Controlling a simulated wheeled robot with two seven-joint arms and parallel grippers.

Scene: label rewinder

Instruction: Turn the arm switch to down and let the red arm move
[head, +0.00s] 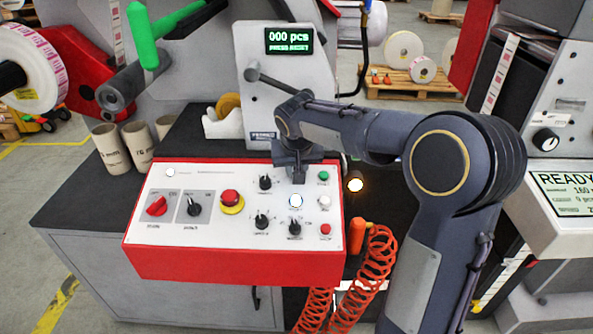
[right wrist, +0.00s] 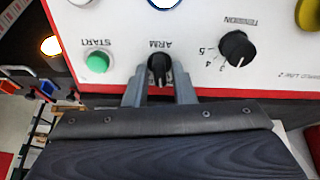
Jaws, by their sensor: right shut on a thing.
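The arm switch (right wrist: 159,68) is a small black knob under the label ARM, seen upside down in the right wrist view. My right gripper (right wrist: 159,88) has one finger on each side of it and is shut on it. In the head view my right gripper (head: 298,177) comes down on the panel's upper right and hides the switch. The switch's exact pointer direction is hard to read. A red machine part (head: 82,68), perhaps the red arm, stands at the upper left beside a label roll (head: 35,72). My left gripper is not in view.
The red-edged control panel (head: 185,260) carries a green start button (head: 323,176), a tension knob (right wrist: 237,48), a red emergency button (head: 231,197) and other knobs. A coiled orange hose (head: 378,262) hangs at its right. Cardboard cores (head: 110,149) stand at the left.

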